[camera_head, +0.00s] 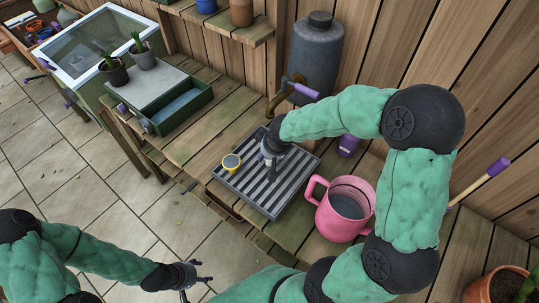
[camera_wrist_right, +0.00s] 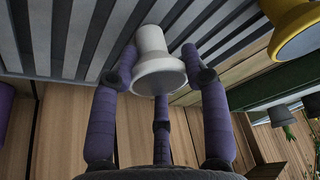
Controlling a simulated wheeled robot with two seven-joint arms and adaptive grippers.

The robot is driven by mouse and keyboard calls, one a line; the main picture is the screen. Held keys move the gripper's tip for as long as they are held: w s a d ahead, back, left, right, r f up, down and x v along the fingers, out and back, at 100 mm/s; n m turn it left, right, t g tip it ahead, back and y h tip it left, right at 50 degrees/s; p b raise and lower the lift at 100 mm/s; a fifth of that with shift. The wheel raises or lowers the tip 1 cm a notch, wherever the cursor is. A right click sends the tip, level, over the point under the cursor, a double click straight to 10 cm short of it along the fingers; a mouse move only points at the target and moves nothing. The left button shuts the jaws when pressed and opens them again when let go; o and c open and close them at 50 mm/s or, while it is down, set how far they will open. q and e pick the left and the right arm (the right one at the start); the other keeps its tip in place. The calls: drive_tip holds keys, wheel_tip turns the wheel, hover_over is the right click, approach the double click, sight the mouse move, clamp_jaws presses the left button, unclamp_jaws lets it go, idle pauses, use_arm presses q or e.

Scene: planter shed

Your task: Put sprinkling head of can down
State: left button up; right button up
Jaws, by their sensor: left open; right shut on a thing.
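In the wrist view a white flared sprinkling head (camera_wrist_right: 158,68) sits between the purple fingers of my right gripper (camera_wrist_right: 160,85), which is shut on it. In the head view my right gripper (camera_head: 271,153) points down over the dark slatted rack (camera_head: 290,188) and mostly hides the head. The slats are close behind the head; I cannot tell whether it touches them. A second, yellow head (camera_head: 231,162) stands on the rack's left part. The pink watering can (camera_head: 336,222) stands right of the rack. My left gripper (camera_head: 197,277) is open and empty, low over the floor.
A dark barrel (camera_head: 315,55) with a purple-handled tap stands behind the rack. A purple bottle (camera_head: 347,146) is near the wall. A green tray box (camera_head: 180,104) and potted plants are at the left. A terracotta pot (camera_head: 490,288) is at bottom right.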

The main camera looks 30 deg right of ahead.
drive_tip(key=shift+r, duration=0.1)
drive_tip(key=o, duration=1)
drive_tip(key=shift+c, duration=0.2)
drive_tip(key=p+v, duration=0.4)
drive_tip(key=v, duration=0.8)
drive_tip(key=shift+p, duration=0.35)
